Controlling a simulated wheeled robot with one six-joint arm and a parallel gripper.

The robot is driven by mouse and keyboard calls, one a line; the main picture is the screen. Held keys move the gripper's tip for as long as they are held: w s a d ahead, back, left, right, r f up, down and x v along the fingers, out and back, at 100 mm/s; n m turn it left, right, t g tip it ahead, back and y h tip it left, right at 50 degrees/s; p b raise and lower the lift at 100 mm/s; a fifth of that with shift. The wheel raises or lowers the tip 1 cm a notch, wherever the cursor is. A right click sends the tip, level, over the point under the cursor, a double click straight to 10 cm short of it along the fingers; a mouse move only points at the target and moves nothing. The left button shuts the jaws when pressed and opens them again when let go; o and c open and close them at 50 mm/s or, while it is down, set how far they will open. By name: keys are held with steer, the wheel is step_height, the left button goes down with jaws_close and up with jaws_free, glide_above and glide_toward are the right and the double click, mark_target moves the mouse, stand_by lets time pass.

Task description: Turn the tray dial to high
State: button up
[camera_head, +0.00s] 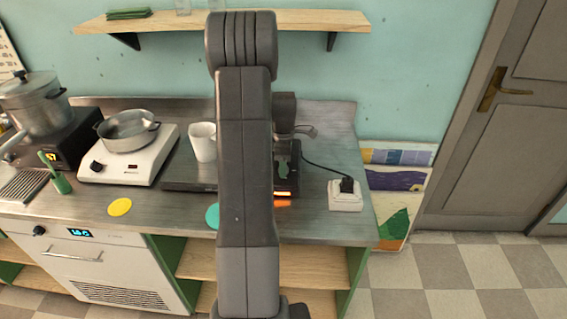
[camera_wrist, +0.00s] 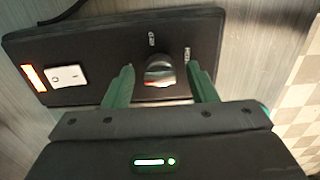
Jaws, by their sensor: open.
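The tray dial (camera_wrist: 160,72), a round dark knob with a shiny face, sits on a black control panel (camera_wrist: 112,42) in the wrist view. Small white markings stand above it and to its right, too blurred to read surely. My gripper (camera_wrist: 160,68) is open. Its two green fingers stand left and right of the dial, with a gap on each side. In the head view the dark tray (camera_head: 188,173) lies on the counter, and my arm hides its middle and the dial.
A white rocker switch (camera_wrist: 68,77) and a lit orange strip (camera_wrist: 34,78) are left of the dial. A white mug (camera_head: 203,142) stands at the tray, left of my arm. A white socket box (camera_head: 345,197) with a black plug is to the right, near the steel counter's edge.

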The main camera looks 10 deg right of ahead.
steer(key=shift+f, duration=0.1)
steer(key=c, duration=1)
steer(key=shift+o, duration=0.2)
